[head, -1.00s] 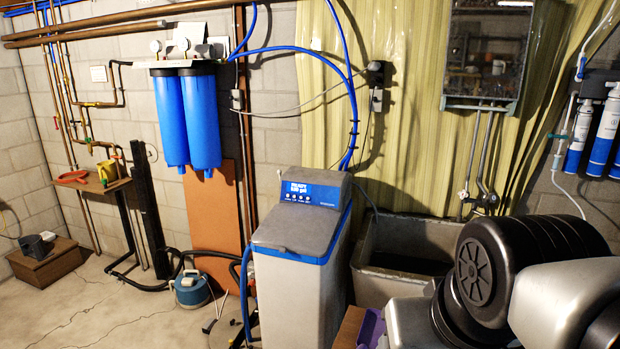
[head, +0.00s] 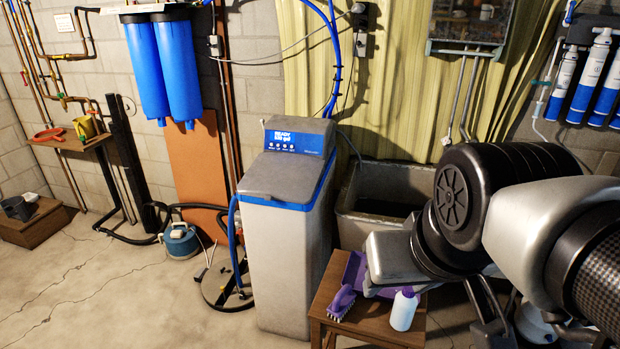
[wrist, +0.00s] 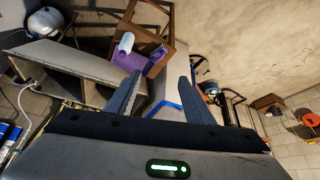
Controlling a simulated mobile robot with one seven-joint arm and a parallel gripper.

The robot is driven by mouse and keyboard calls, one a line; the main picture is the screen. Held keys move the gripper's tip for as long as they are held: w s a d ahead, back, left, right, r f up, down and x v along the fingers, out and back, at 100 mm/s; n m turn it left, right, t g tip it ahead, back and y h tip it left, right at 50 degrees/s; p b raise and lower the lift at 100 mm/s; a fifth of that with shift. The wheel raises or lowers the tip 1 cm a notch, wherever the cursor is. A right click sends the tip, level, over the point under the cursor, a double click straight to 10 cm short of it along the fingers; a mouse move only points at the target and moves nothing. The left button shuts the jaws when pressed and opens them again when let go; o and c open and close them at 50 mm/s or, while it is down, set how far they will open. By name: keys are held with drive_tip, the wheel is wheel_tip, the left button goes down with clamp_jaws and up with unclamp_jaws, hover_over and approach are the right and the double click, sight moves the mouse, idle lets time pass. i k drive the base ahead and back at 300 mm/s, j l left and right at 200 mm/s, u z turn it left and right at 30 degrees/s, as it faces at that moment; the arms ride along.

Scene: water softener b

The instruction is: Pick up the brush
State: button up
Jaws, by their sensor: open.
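The brush (head: 341,302) has a purple handle and back with pale bristles. In the head view it lies at the left front of a small wooden stool, in front of a purple dustpan (head: 356,271).
A white bottle (head: 404,309) stands on the stool (head: 378,333), right of the brush. The grey water softener (head: 286,235) stands close to the stool's left. A utility sink (head: 362,226) is behind. Open floor (head: 110,290) lies at the left.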

sight(345, 297)
drive_tip(key=i+j+z, duration=0.1)
drive_tip(key=z, duration=0.3)
drive_tip(key=j+z, duration=0.2)
drive_tip(key=z, duration=0.2)
drive_tip(key=i+j+z, duration=0.2)
drive_tip(key=j, duration=0.35)
drive_tip(key=j+z, duration=0.25)
drive_tip(key=j, duration=1.3)
drive_tip(key=i, duration=0.05)
